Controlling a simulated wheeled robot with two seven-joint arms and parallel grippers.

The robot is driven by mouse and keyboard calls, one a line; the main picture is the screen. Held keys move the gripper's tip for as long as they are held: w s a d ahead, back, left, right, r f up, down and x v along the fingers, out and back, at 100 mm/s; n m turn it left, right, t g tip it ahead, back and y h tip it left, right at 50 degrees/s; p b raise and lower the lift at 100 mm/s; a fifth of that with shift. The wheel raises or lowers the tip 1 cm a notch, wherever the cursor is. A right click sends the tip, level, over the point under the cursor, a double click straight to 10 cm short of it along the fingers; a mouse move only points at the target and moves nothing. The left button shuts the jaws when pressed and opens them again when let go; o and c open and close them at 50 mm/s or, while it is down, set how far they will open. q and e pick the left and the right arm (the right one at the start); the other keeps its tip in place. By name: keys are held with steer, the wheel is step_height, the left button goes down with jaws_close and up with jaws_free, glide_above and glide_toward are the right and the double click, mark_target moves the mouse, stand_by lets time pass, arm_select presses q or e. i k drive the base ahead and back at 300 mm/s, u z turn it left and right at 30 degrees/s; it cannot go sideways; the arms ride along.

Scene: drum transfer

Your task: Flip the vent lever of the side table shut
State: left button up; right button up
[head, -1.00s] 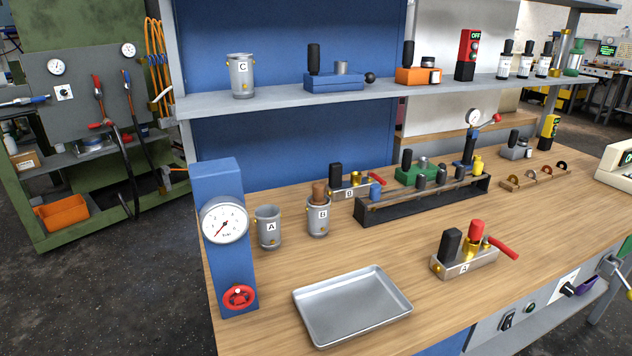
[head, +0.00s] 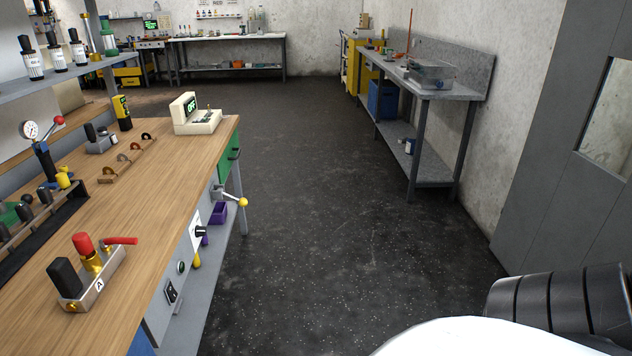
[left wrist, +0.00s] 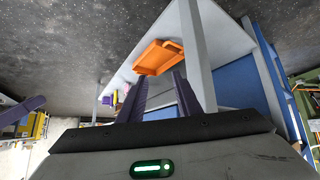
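The grey side table (head: 441,92) stands along the right wall in the head view, well away from me across the floor. A grey box-shaped device (head: 430,74) sits on its near end. A thin orange upright piece (head: 409,32) and some small items show farther back on it. I cannot make out which part is the vent lever or how it is set. My left gripper (left wrist: 158,84) shows in the left wrist view with its two dark fingers apart and nothing between them. Neither gripper shows in the head view.
The wooden workbench (head: 150,190) fills the left, with a lever block marked A (head: 90,283) near its edge. A yellow-knobbed handle (head: 243,202) juts from its side. Dark floor (head: 320,180) lies open between bench and side table. An orange tray (left wrist: 158,57) is beyond my left fingers.

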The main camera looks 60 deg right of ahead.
mark_target(243, 201)
steer(key=z, duration=1.95)
steer(key=i, duration=1.5)
steer(key=u, duration=0.4)
steer(key=i, duration=0.85)
steer(key=u, duration=0.5)
